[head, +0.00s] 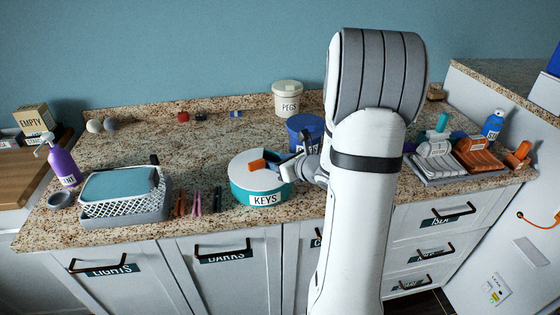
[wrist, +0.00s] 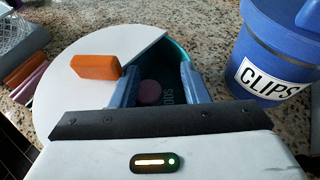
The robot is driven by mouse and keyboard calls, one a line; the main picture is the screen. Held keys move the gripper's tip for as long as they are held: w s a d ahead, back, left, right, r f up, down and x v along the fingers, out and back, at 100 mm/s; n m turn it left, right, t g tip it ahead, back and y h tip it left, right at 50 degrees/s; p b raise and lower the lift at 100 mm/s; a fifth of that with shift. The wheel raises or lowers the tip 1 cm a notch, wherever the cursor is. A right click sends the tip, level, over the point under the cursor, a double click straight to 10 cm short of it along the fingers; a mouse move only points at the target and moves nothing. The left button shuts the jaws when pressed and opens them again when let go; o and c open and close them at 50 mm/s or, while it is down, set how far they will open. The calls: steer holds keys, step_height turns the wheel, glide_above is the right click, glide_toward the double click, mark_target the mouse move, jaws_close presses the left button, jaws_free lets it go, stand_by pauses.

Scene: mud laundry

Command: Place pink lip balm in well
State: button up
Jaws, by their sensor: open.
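A round teal container labelled KEYS (head: 262,197) stands on the counter with a white top and an orange block-shaped knob (wrist: 96,66). In the wrist view the white lid (wrist: 75,97) leaves a wedge-shaped dark teal well (wrist: 172,62) uncovered, with partly hidden lettering on its floor. A round pink piece, apparently the pink lip balm (wrist: 149,92), is down in this well. My gripper (wrist: 160,80) is open, its two fingers over the well on either side of the pink piece, with a gap to each. The head view does not show the pink piece.
A blue tub labelled CLIPS (wrist: 270,55) stands close on the right of the container. Pens (head: 197,203) and a white basket (head: 122,207) are to the left. A grey tray (head: 440,173) with folded cloths is at right. The counter behind is mostly clear.

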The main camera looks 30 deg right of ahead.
steer(key=shift+w+d+r, duration=0.1)
steer(key=shift+d+r, duration=0.05)
steer(key=shift+d, duration=0.05)
steer(key=shift+r+p, duration=0.55)
steer(key=shift+p, duration=0.15)
steer(key=v, duration=1.2)
steer(key=s+a+n+g+y, duration=0.2)
steer(key=s+a+n+g, duration=0.15)
steer(key=a+n, duration=0.5)
steer(key=s+a+n+g+y, duration=0.2)
steer(key=s+a+n+g, duration=0.15)
steer(key=a+n, duration=0.55)
steer(key=s+a+r+n+g+h, duration=0.1)
steer(key=s+n+h, duration=0.6)
steer(key=n, duration=0.8)
steer(key=shift+s+a+r+g, duration=0.15)
steer(key=shift+s+r+g, duration=0.3)
steer(key=shift+r+g, duration=0.55)
